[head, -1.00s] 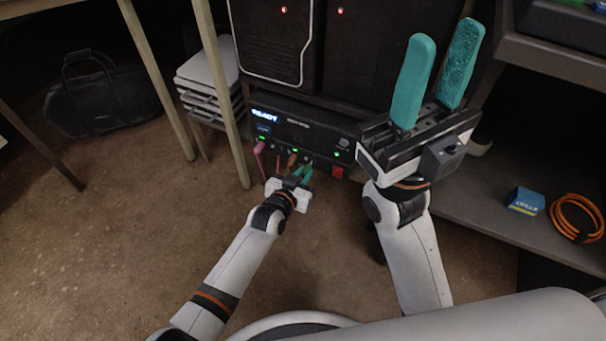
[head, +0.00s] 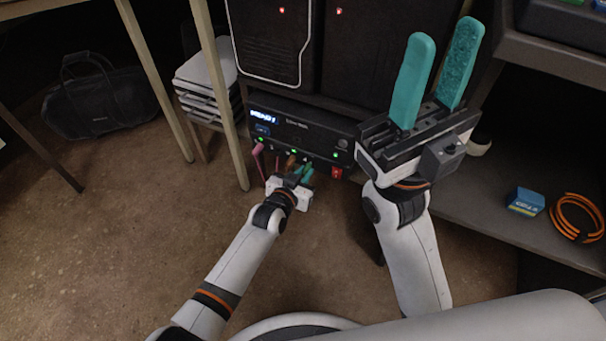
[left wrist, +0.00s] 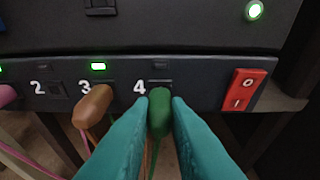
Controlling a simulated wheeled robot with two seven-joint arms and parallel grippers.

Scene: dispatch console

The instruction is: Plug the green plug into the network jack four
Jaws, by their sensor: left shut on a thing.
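The green plug (left wrist: 159,116) is between the teal fingers of my left gripper (left wrist: 159,125), which is shut on it. The left gripper also shows in the head view (head: 303,173), low at the front of the console. The plug's head meets the lower part of network jack four (left wrist: 161,87), right of the label 4. I cannot tell how deep it sits. The small lamp above jack four looks dark. My right gripper (head: 440,62) is open and empty, raised to the right of the console.
A brown plug (left wrist: 93,106) sits at jack three under a lit green lamp, close to the left finger. A pink plug (left wrist: 7,96) is further left. A red switch (left wrist: 243,90) is right of jack four. A wooden table leg (head: 222,95) stands left of the console (head: 300,128).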

